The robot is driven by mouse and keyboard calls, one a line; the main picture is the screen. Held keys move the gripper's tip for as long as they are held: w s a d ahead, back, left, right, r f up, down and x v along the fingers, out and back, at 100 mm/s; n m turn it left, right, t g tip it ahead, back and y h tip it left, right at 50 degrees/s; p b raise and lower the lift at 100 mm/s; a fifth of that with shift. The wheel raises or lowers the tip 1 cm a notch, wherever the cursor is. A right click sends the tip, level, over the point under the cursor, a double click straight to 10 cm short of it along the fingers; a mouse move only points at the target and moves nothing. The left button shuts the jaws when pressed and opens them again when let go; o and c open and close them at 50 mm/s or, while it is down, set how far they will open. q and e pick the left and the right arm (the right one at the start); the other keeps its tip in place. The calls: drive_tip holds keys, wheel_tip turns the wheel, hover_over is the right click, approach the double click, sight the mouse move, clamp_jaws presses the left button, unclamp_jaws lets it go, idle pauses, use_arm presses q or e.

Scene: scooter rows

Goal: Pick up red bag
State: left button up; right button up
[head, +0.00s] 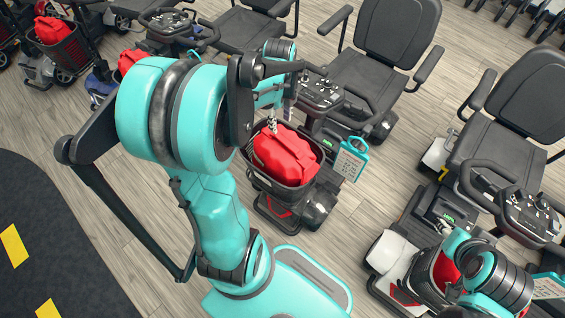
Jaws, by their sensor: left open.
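A red bag (286,155) sits in the black front basket (285,192) of the middle scooter. My left gripper (273,122) is open at the bag's upper edge, pointing down. My own arm hides most of the gripper, and I cannot tell whether its fingers touch the bag. My right arm shows at the lower right, but its gripper is not in view.
Other red bags sit on scooters at the upper left (52,30) and behind my left arm (131,60). A scooter with a black seat (499,140) stands at the right. Wooden floor (345,235) is free between the middle and right scooters.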

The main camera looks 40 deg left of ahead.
sight(282, 138)
use_arm(q)
wheel_tip(282, 138, down, 3)
drive_tip(key=shift+a+r+b, duration=0.1)
drive_tip(key=shift+b, duration=0.45)
drive_tip(key=f, duration=0.1)
drive_tip(key=f+b, duration=0.1)
drive_tip(key=f, duration=0.1)
drive_tip(key=f+b, duration=0.1)
drive_tip(key=f, duration=0.1)
drive_tip(key=shift+w+d+f, duration=0.2)
drive_tip(key=shift+d, duration=0.05)
drive_tip(key=shift+r, duration=0.1)
drive_tip(key=shift+c, duration=0.6)
clamp_jaws()
